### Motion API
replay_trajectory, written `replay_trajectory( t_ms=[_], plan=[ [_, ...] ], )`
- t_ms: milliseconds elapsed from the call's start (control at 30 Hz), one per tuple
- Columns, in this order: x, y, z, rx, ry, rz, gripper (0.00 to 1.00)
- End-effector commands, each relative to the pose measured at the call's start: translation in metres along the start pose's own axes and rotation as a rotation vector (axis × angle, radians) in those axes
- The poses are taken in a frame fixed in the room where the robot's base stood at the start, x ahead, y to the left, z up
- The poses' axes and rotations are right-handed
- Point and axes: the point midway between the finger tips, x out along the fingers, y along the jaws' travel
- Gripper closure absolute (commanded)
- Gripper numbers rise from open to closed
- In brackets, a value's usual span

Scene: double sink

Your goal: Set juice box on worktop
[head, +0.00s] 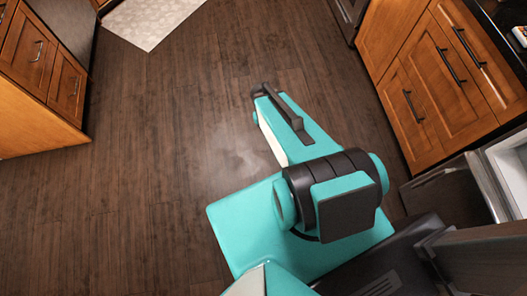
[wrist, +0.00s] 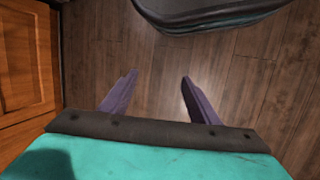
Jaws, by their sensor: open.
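My gripper (wrist: 160,77) shows in the wrist view with its two purple fingers spread apart and nothing between them. Bare wooden floor lies beyond the fingers. In the head view the fingers cannot be made out. No juice box can be identified for sure in either view. A small white and orange item (head: 520,35) is cut off at the right edge of the head view, on the dark worktop (head: 487,14); I cannot tell what it is.
Wooden cabinets (head: 440,85) with dark handles stand at the right, below the worktop. An opened unit with a pale interior (head: 508,165) is at the lower right. More cabinets (head: 45,75) stand at the left. A pale rug (head: 150,20) lies far back. The middle floor is clear.

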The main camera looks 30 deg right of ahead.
Motion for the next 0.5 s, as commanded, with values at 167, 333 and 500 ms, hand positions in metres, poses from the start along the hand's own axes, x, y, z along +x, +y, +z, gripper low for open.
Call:
replay_trajectory(
  t_ms=[167,333,500],
  plan=[
    [0.019,-0.06,0.082,-0.21,-0.128,-0.097,0.44],
    [0.026,-0.088,0.128,-0.327,-0.2,-0.159,0.44],
    [0.028,-0.095,0.141,-0.36,-0.22,-0.179,0.44]
  ],
)
